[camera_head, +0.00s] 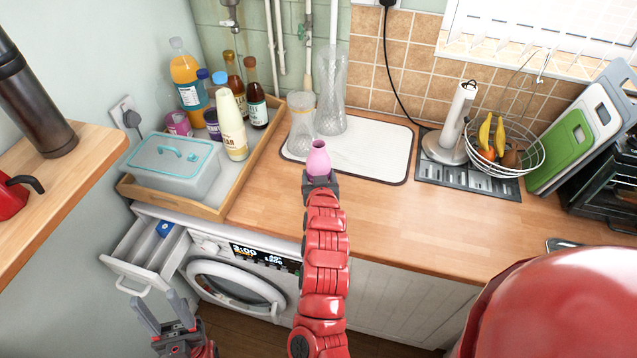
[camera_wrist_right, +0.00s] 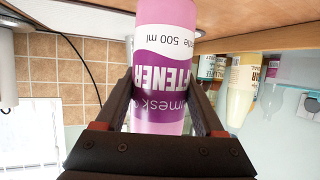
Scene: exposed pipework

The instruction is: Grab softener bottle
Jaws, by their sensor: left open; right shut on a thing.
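The softener bottle (camera_head: 319,157) is pink, with its neck pointing up in the head view. My right gripper (camera_head: 320,181) is shut on it, in front of the white drying mat. In the right wrist view the bottle (camera_wrist_right: 163,60) sits between both fingers (camera_wrist_right: 162,105), its purple label reading upside down with "500 ml" visible. In the head view the gripper and arm hide the bottle's lower part. My left gripper (camera_head: 168,318) is open and empty at the lower left, below the open washing machine drawer (camera_head: 148,254).
A wooden tray (camera_head: 254,160) with several bottles and a lidded box (camera_head: 175,168) stands left. Two glass vases (camera_head: 331,95) stand on the drying mat (camera_head: 370,150). A fruit basket (camera_head: 520,155) is at right. The countertop (camera_head: 430,220) in front is clear.

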